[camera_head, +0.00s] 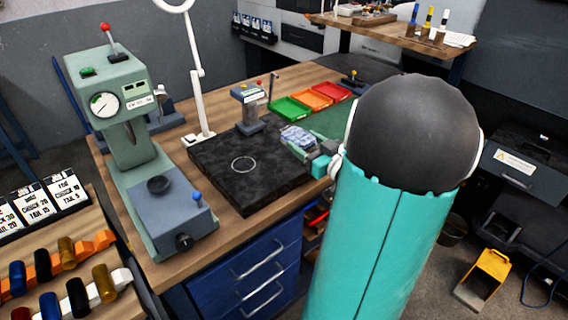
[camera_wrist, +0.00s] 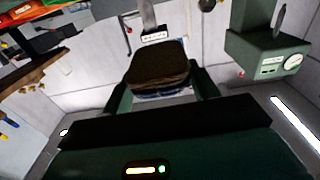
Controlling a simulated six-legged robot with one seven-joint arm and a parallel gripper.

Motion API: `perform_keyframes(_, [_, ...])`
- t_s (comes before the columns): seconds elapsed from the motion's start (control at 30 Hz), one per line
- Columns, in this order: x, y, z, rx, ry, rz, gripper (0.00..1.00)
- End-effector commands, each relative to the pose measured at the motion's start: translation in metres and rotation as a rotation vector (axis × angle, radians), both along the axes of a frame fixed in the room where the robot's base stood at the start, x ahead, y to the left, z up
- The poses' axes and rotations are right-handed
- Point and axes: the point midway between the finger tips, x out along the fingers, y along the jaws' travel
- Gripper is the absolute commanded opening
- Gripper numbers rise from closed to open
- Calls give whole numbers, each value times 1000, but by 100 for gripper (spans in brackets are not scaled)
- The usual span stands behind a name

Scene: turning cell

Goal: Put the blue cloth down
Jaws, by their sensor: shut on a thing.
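The blue cloth (camera_head: 297,136) is a small folded, pale blue patterned piece at the right edge of the black plate (camera_head: 222,178). My gripper (camera_head: 299,149) is shut on it, reaching in from the right. In the wrist view a dark brown face with a blue-and-white strip, the cloth (camera_wrist: 161,95), sits between my two green fingers (camera_wrist: 164,88). I cannot tell whether the dark face belongs to the cloth. The gap between cloth and surface is not clear. My arm hides part of the bench to the right.
A ringed circle (camera_head: 244,165) marks the otherwise bare black plate. A small labelled stand (camera_head: 249,108) rises at its back, beside a white lamp post (camera_head: 199,90). Green (camera_head: 290,108), orange (camera_head: 315,96) and red (camera_head: 335,90) trays lie behind.

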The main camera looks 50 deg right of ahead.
Motion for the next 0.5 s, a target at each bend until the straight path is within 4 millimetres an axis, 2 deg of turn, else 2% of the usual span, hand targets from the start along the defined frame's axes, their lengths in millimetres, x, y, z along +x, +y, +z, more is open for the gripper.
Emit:
perform_keyframes(0.03, [11,4,-6,6,1,3,15])
perform_keyframes(0.23, [38,13,-43,7,1,2,15])
perform_keyframes(0.5, [58,19,-65,4,1,1,15])
